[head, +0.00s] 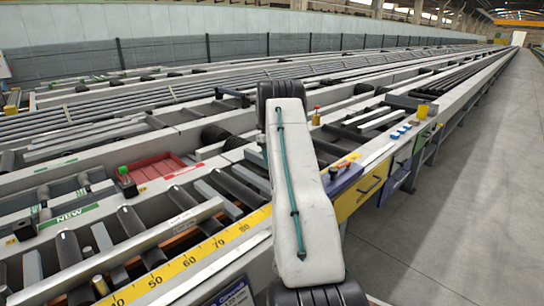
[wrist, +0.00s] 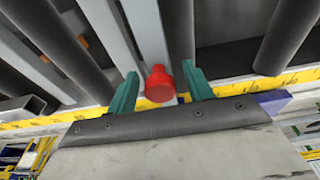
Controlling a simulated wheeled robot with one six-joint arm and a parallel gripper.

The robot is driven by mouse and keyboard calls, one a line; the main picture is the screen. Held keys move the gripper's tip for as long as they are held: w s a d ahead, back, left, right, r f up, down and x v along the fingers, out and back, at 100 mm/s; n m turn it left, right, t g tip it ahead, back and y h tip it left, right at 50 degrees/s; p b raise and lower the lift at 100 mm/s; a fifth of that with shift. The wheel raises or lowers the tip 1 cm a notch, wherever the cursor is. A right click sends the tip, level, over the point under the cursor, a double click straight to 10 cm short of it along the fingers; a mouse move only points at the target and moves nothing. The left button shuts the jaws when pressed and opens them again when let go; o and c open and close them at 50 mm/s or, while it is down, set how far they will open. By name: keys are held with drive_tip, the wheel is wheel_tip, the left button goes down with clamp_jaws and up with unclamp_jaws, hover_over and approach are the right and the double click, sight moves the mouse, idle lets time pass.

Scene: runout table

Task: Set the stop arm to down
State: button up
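In the wrist view a red knob (wrist: 159,88) sits at the near end of a light grey bar (wrist: 145,32), which looks like the stop arm. Whether the bar is raised or lowered I cannot tell. My gripper (wrist: 160,72) has its two teal fingers apart, one on each side of the red knob. A narrow gap shows between the knob and each finger. In the head view my white arm link covers the gripper, and I cannot make out the stop arm there.
Dark rollers (wrist: 287,35) and grey bars lie beyond the fingers. A yellow scale strip (head: 190,262) runs along the table's near side. Clear floor (head: 480,190) lies to the right.

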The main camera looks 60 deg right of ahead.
drive_tip(key=shift+w, duration=0.1)
wheel_tip(320, 180, up, 8)
drive_tip(key=w, duration=0.1)
drive_tip(key=shift+w+d+f, duration=0.15)
drive_tip(key=shift+w, duration=0.05)
idle(0.6)
